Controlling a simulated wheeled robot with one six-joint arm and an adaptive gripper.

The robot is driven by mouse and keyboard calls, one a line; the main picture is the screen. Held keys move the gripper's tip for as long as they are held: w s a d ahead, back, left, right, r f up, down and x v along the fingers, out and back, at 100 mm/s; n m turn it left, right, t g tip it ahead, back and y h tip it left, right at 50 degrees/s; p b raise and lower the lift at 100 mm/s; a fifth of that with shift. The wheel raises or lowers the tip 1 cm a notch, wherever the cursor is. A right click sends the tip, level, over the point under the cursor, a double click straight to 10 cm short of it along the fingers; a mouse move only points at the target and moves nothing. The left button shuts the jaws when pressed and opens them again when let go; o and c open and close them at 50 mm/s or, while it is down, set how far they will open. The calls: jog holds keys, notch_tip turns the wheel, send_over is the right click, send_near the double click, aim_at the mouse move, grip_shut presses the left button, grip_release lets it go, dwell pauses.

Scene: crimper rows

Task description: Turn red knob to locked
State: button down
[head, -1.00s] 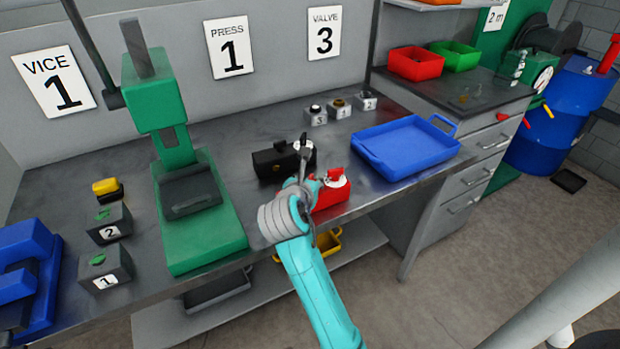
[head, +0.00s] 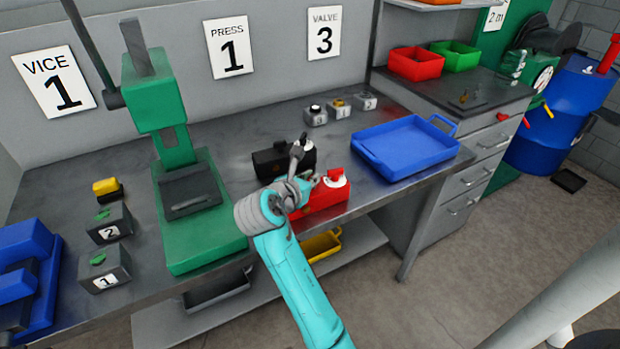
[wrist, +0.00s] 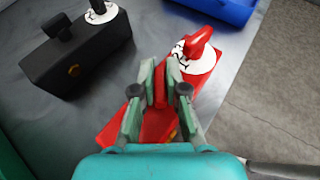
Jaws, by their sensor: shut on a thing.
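The red box (wrist: 137,127) stands on the bench beside a black box (wrist: 75,62). In the head view, the red box (head: 325,199) is partly behind my arm. On its far end is a red lever-like handle (wrist: 200,42) on a white dial (wrist: 197,62) with black marks too small to read. A separate upright red knob (wrist: 160,88) is on the nearer part of the box. My gripper (wrist: 160,74) is shut on this upright knob, one finger on each side. My gripper (head: 306,184) hides the knob in the head view.
The black box (head: 270,162) with its own dial and handle is close on the left. A blue tray (head: 395,170) lies to the right. A green press (head: 200,230) stands further left. Small grey blocks (head: 340,108) are at the back.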

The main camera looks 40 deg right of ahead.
jog(key=m+g+h, duration=0.1)
jog(key=m+g, duration=0.3)
jog(key=g, duration=0.1)
jog(key=shift+w, duration=0.1)
jog(key=shift+m+g+y, duration=0.4)
jog(key=shift+m+g, duration=1.3)
jog(key=shift+g, duration=0.1)
jog(key=c, duration=1.2)
grip_release()
notch_tip(320, 180, up, 10)
jog(key=shift+f, duration=0.1)
